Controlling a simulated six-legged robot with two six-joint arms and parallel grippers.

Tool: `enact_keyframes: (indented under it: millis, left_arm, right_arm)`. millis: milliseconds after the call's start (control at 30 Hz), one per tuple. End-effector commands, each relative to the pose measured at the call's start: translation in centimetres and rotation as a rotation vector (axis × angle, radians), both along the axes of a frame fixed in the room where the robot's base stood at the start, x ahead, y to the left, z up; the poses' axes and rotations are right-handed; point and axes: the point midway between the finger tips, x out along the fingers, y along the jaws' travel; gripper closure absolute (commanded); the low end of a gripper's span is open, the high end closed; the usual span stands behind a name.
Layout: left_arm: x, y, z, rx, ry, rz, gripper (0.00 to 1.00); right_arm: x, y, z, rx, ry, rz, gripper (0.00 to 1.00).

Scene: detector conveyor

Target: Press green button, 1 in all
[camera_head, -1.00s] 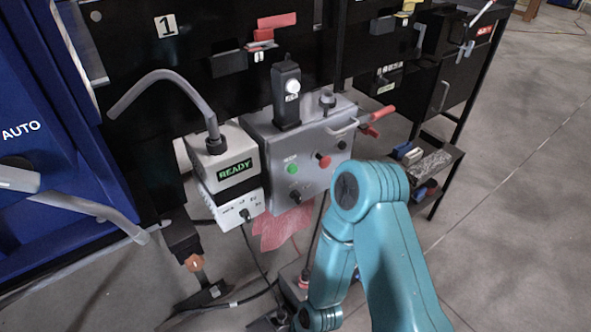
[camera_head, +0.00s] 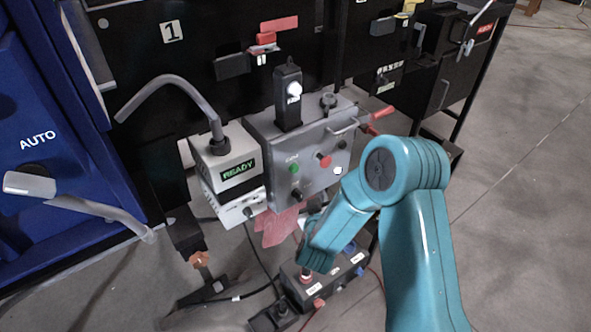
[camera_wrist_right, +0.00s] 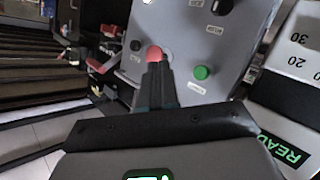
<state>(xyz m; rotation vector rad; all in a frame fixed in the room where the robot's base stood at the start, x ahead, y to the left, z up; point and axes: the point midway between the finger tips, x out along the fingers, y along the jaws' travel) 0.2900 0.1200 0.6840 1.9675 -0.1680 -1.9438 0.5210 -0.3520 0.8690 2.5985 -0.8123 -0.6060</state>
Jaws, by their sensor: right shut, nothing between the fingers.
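The green button (camera_head: 294,169) is on the front of the grey control box, left of a red button (camera_head: 324,159). In the right wrist view the green button (camera_wrist_right: 202,72) lies to the right of my right gripper's fingertips (camera_wrist_right: 154,68). The right gripper is shut and empty, pointing toward the panel. The red button (camera_wrist_right: 153,53) appears just beyond its tips; I cannot tell the gap. In the head view my teal right arm stands right of and below the box, and its fingers are not clearly seen. My left gripper is not in view.
The grey control box (camera_head: 258,130) also carries black knobs and a red-tipped handle. A white READY unit (camera_head: 228,155) with a bent grey tube stands to its left. A small button box (camera_head: 292,287) is below. A blue AUTO cabinet (camera_head: 40,110) is at far left.

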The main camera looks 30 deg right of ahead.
Motion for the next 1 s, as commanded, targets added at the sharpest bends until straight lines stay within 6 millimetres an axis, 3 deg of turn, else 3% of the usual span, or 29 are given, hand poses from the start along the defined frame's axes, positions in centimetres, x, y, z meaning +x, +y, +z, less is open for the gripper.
enact_keyframes:
  millis: [267, 700, 1000]
  left_arm:
    - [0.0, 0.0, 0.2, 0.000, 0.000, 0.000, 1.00]
    - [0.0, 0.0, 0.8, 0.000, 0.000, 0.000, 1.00]
    - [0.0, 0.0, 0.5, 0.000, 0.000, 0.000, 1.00]
  right_arm:
    - [0.7, 0.2, 0.0, 0.003, 0.001, 0.003, 1.00]
    - [6.6, 0.7, -0.2, 0.004, 0.000, 0.004, 1.00]
    - [8.7, 0.8, -0.1, 0.004, 0.000, 0.002, 1.00]
